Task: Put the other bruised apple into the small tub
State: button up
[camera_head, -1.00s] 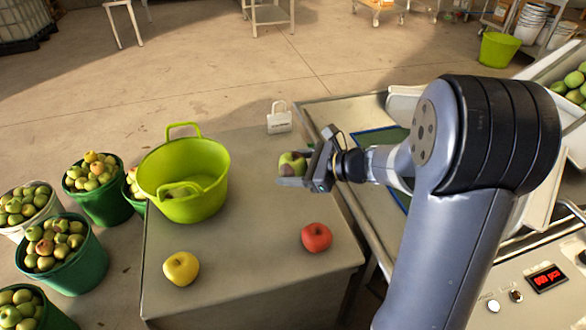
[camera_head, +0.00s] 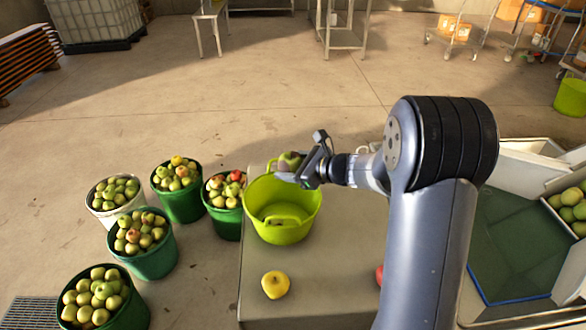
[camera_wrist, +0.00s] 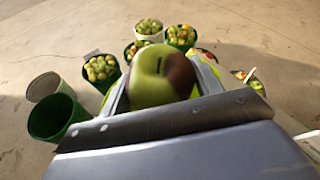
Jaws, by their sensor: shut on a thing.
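My gripper (camera_head: 293,172) is shut on a green apple (camera_head: 288,160) and holds it up at the tub's far rim in the head view. In the wrist view the apple (camera_wrist: 150,78) shows a large brown bruise on its right side. The small yellow-green tub (camera_head: 268,236) stands on the grey table, below the apple, with its handles up. In the wrist view the tub is mostly hidden behind the apple and the fingers.
A yellow apple (camera_head: 275,285) sits on the grey table (camera_head: 330,262) in front of the tub. A red apple (camera_head: 379,275) is partly hidden by my arm. Several green buckets of apples (camera_head: 146,262) and a white one (camera_head: 108,205) stand on the floor at left.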

jog(key=shift+w+a+r, duration=0.1)
jog(key=shift+a+r, duration=0.05)
jog(key=shift+a, duration=0.3)
notch_tip(320, 180, down, 6)
jog(key=b, duration=0.3)
jog(key=shift+b, duration=0.4)
jog(key=o, duration=1.2)
jog(key=shift+c, duration=0.2)
jog(key=v, duration=1.1)
jog(key=shift+b, duration=0.45)
jog(key=shift+w+a, duration=0.1)
